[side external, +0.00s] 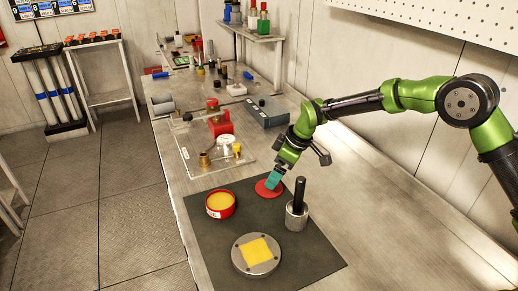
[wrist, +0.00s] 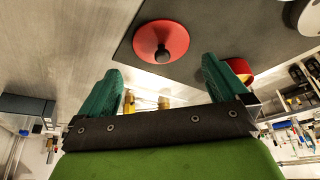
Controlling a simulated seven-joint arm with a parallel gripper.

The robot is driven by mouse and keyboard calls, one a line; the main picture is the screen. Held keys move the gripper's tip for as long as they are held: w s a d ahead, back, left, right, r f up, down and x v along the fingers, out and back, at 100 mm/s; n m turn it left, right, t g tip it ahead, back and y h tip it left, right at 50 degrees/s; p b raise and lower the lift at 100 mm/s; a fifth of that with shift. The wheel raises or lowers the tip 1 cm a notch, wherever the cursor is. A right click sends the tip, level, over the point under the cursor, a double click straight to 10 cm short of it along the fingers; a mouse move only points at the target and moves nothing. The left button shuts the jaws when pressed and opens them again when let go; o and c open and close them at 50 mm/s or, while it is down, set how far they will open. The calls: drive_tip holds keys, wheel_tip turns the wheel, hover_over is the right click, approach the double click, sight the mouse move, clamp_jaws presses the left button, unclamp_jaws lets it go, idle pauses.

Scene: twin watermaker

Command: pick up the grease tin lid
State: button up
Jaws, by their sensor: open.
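The grease tin lid (side external: 265,191) is a flat red disc lying on the dark mat. In the wrist view the lid (wrist: 176,35) shows a black knob at its centre and lies beyond the fingertips. My gripper (side external: 274,183) has teal fingers and is above the lid, partly hiding it in the side view. In the wrist view the two fingers of my gripper (wrist: 162,82) are apart with nothing between them. The open red tin (side external: 220,212), filled with yellow grease, stands on the mat to the left of the lid. Its red side also shows in the wrist view (wrist: 240,67).
A metal cylinder with a black upright handle (side external: 297,216) stands close to the right of the lid. A round metal disc with a yellow square (side external: 257,268) lies at the mat's front. A clear plate with fittings (side external: 200,170) and a grey box (side external: 268,112) are farther back.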

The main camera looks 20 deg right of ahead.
drive_tip(key=x, duration=0.4)
drive_tip(key=shift+s+f, duration=0.15)
drive_tip(key=shift+f, duration=0.3)
